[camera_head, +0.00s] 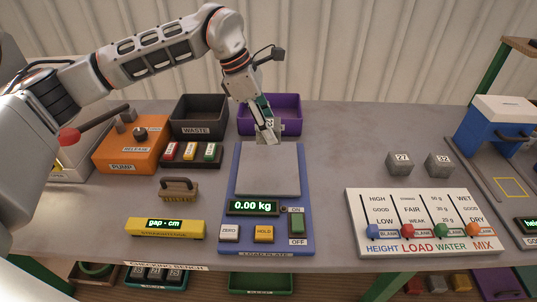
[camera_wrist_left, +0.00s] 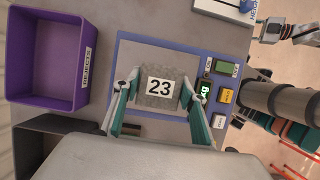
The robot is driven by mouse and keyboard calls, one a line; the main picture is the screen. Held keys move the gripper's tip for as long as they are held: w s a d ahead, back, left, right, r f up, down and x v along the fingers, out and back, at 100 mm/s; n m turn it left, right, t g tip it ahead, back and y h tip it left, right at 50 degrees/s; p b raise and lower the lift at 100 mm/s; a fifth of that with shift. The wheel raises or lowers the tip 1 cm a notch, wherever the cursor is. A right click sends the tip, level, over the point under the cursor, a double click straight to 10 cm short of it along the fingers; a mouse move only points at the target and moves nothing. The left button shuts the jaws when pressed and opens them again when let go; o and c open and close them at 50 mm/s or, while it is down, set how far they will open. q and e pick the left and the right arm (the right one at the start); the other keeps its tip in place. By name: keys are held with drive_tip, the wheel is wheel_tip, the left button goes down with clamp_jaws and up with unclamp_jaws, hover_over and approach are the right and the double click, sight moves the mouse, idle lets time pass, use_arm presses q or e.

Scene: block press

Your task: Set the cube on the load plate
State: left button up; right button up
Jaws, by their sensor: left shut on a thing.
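The grey cube (camera_wrist_left: 158,99) carries a white label reading 23. My left gripper (camera_wrist_left: 158,92) is shut on it, with one finger on each side. In the head view my left gripper (camera_head: 268,130) is over the back edge of the load plate (camera_head: 268,172), and the cube shows only partly behind the fingers. The load plate is a light grey square on a blue scale, and the scale display (camera_head: 254,207) reads 0.00 kg. In the wrist view the cube is in front of the plate (camera_wrist_left: 140,54); its exact height above it is hard to tell. My right gripper is not seen.
A purple rejects bin (camera_head: 285,108) stands behind the scale, with a dark waste bin (camera_head: 198,112) to its left. Cubes 27 (camera_head: 399,163) and 32 (camera_head: 438,164) sit to the right, behind a slider board (camera_head: 420,215). A brush (camera_head: 180,187) and a yellow gauge (camera_head: 165,229) lie left of the scale.

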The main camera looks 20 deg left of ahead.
sight(275, 165)
use_arm(q)
wheel_tip(275, 165, down, 10)
drive_tip(key=shift+r+p, duration=0.15)
drive_tip(key=shift+p, duration=0.15)
idle(0.3)
drive_tip(key=o, duration=1.4)
drive_tip(key=shift+f, duration=0.2)
drive_tip(key=shift+r, duration=0.1)
drive_tip(key=b+v, duration=0.1)
drive_tip(key=v, duration=1.1)
